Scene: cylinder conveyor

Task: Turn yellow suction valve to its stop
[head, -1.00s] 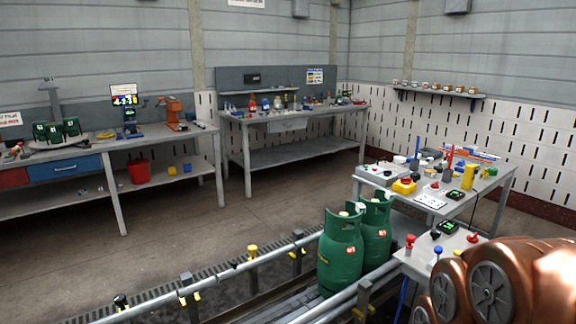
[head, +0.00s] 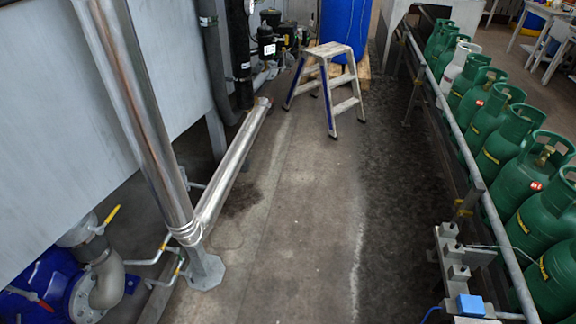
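A yellow lever handle (head: 111,215) shows at the lower left in the head view. It sits on grey pipework beside a blue pump (head: 40,275) and points up and to the right. Two smaller yellow-tipped handles are on thin pipes to its right, one upper (head: 166,241) and one lower (head: 178,268). I cannot tell for certain which is the suction valve; the large lever by the pump is the most prominent. My gripper is not in view.
A shiny metal pipe (head: 140,110) stands just right of the pump. The floor aisle (head: 290,220) is clear up to a step stool (head: 328,80). A conveyor with green gas cylinders (head: 515,185) and a rail (head: 470,150) runs along the right.

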